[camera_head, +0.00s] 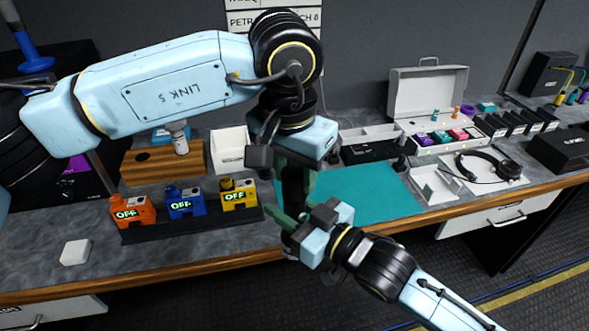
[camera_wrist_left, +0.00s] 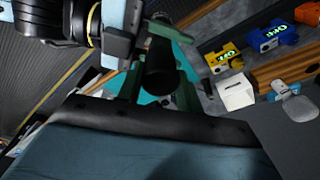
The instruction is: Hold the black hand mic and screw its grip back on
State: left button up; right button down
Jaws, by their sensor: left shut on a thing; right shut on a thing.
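The black hand mic (camera_head: 294,187) is held upright between my two grippers, above the front of the desk. My left gripper (camera_head: 296,170) comes down from above and is shut on its upper part. The mic also shows as a black cylinder (camera_wrist_left: 160,68) between the green fingers of my left gripper (camera_wrist_left: 158,95) in the left wrist view. My right gripper (camera_head: 290,226) reaches up from the lower right and is shut on the lower part, where the grip would be. Fingers hide the joint between body and grip, so I cannot tell whether the two touch.
A teal mat (camera_head: 365,197) lies behind the grippers. Orange (camera_head: 131,210), blue (camera_head: 185,203) and yellow (camera_head: 238,196) packs reading OFF stand left on a dark rack. A wooden block (camera_head: 150,172), white box (camera_head: 232,150), headset (camera_head: 485,165) and open case (camera_head: 425,92) are farther back.

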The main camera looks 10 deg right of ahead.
pick_arm(q)
jog(key=m, duration=0.6)
jog(key=shift+g+h, duration=0.3)
jog(key=o, duration=1)
jog(key=shift+r, duration=2.25)
jog(key=shift+c, duration=0.6)
